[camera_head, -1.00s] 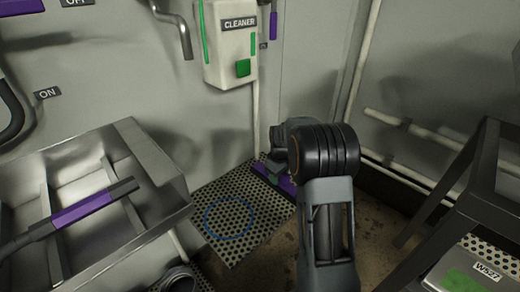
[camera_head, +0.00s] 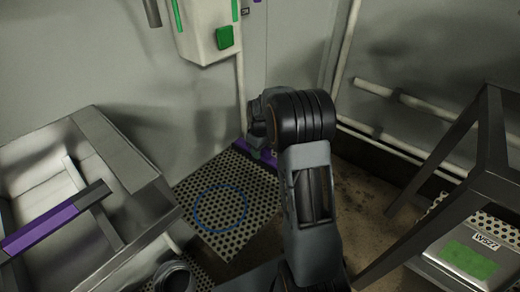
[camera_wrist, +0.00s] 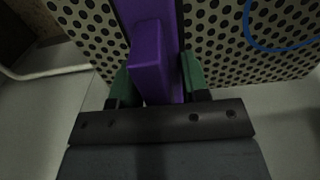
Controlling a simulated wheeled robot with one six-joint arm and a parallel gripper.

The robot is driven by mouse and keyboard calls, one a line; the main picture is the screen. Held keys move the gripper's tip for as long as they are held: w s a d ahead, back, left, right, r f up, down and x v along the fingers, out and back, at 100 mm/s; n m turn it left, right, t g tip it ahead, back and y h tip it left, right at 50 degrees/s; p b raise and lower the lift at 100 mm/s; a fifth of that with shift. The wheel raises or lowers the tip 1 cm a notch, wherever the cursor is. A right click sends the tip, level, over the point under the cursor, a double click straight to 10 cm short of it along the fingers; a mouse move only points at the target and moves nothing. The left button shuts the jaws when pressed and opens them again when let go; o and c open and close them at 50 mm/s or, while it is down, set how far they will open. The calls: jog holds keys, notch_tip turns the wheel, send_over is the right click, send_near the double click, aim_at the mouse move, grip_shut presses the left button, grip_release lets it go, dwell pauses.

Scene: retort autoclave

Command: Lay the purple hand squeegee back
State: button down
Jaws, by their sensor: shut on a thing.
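The purple hand squeegee (camera_wrist: 150,65) is held between the green fingers of my gripper (camera_wrist: 157,78) in the wrist view. Its purple bar runs up out of that picture, over a perforated plate (camera_wrist: 222,38). In the head view, part of the purple squeegee (camera_head: 240,148) shows at the plate's far edge by the wall. My gripper (camera_head: 262,154) is there too, mostly hidden by my arm. The perforated plate (camera_head: 258,190) carries a blue ring outline (camera_head: 221,228). I cannot tell whether the squeegee touches the plate.
A steel sink (camera_head: 120,150) stands at the left, with another purple-handled tool (camera_head: 45,227) lying across it. A white dispenser with a green button (camera_head: 224,38) hangs on the wall. A dark frame (camera_head: 492,130) with a green-labelled box (camera_head: 470,262) stands at the right.

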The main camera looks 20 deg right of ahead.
jog(key=shift+f+b, duration=1.55)
jog(key=shift+f, duration=1.4)
jog(key=shift+f, duration=0.4)
jog(key=c, duration=0.5)
grip_release()
notch_tip(320, 180, up, 14)
jog(key=p, duration=0.3)
jog(key=shift+s+p, duration=0.1)
jog(key=shift+p, duration=0.2)
jog(key=s+a+r+m+t+p, duration=0.1)
jog(key=s+a+r+p, duration=0.2)
jog(key=s+r+p, duration=0.4)
jog(key=s+a+r+m+t+p, duration=0.1)
jog(key=s+a+r+m+p, duration=0.1)
jog(key=s+a+r+p, duration=0.2)
jog(key=s+a+r+m+t+p, duration=0.1)
jog(key=s+a+r+p, duration=0.3)
jog(key=s+r+p, duration=0.6)
jog(key=shift+s+r+m+t+p, duration=0.2)
jog(key=shift+r+p, duration=0.15)
jog(key=shift+r, duration=1.4)
jog(key=shift+s+r+m+t+p, duration=0.1)
jog(key=shift+r+m+p, duration=0.2)
jog(key=shift+r, duration=1.45)
jog(key=shift+s+f, duration=0.15)
jog(key=shift+c, duration=0.5)
